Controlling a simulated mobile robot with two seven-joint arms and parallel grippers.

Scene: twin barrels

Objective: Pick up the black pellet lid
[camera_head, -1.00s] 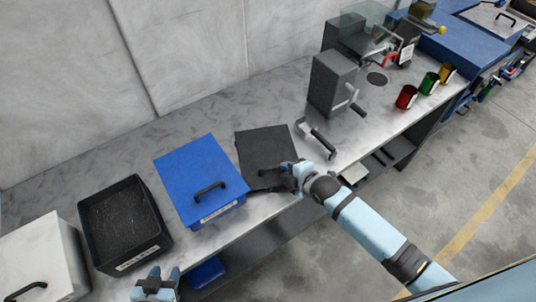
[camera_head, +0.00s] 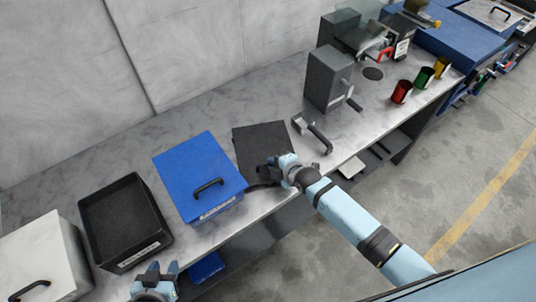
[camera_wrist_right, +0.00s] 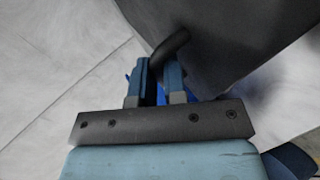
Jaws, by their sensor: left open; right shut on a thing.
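The black pellet lid (camera_head: 262,142) is a flat dark panel in the head view, right of the blue-lidded box. In the right wrist view the dark lid (camera_wrist_right: 225,35) fills the upper right, with its curved black handle (camera_wrist_right: 172,44). My right gripper (camera_head: 266,174) is at the lid's near edge, shut on the handle; its fingers (camera_wrist_right: 157,78) close around the handle's end. I cannot tell whether the lid touches the table. My left gripper (camera_head: 155,272) is open and empty in front of the table, below the open black bin (camera_head: 125,222).
The blue-lidded box (camera_head: 197,172) stands close left of the lid. A white box (camera_head: 38,245) is at far left. A loose handle (camera_head: 317,135), a grey box (camera_head: 330,78) and red, green and yellow cups (camera_head: 401,91) are to the right. Bare table lies behind the lid.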

